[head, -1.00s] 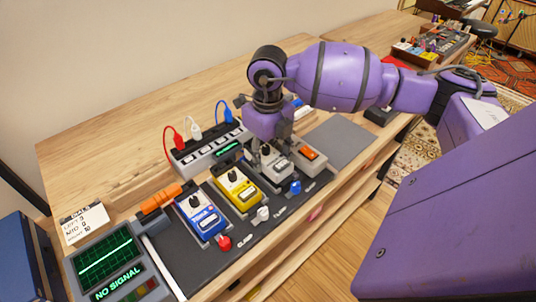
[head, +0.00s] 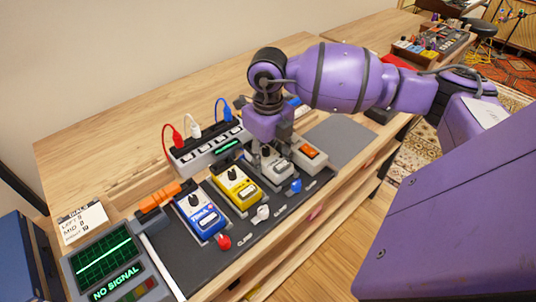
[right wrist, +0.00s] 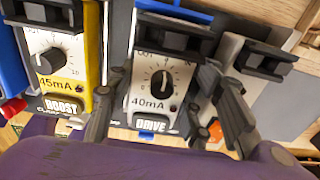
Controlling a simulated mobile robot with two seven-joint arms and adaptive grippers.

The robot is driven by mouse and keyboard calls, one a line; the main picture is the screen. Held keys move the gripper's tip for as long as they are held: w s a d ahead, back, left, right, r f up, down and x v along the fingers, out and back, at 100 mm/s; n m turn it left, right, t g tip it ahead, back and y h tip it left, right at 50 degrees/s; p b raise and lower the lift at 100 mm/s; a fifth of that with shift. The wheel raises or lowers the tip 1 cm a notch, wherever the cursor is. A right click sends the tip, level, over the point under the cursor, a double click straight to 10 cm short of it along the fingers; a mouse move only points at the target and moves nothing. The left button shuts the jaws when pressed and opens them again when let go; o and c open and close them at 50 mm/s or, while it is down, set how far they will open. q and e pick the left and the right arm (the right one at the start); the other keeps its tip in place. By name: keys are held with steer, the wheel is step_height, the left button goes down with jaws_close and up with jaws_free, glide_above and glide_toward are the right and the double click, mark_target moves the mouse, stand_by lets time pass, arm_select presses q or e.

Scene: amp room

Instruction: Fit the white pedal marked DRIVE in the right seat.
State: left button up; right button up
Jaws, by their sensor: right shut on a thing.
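The white pedal marked DRIVE (right wrist: 162,82) stands upright between the fingers of my right gripper (right wrist: 165,112), which is shut on its sides. In the head view this pedal (head: 277,168) is at the right end of the pedal row, beside the yellow pedal (head: 237,188) marked BOOST. It is over the right place on the dark board (head: 178,262). My gripper (head: 272,143) comes down on it from above and hides its back part. I cannot tell whether its underside is fully down in the seat. My left gripper is not in view.
The blue pedal (head: 203,215) stands left of the yellow one. A pale box with an orange switch (head: 309,151) is close on the right. Behind is a power strip (head: 208,150) with coloured plugs. A NO SIGNAL screen (head: 105,258) is at front left.

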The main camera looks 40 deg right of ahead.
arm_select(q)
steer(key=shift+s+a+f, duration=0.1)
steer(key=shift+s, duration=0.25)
arm_select(e)
steer(key=shift+f, duration=0.1)
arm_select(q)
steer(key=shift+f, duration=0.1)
arm_select(e)
steer(key=shift+s+f, duration=0.2)
steer(key=shift+a, duration=0.1)
steer(key=o, duration=1.3)
steer(key=shift+f, duration=0.1)
steer(key=shift+o, duration=1.3)
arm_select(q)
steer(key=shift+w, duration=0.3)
arm_select(e)
steer(key=shift+o, duration=0.3)
steer(key=shift+w, duration=0.1)
steer(key=shift+o, duration=0.8)
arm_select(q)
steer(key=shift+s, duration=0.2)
arm_select(e)
steer(key=shift+r, duration=0.25)
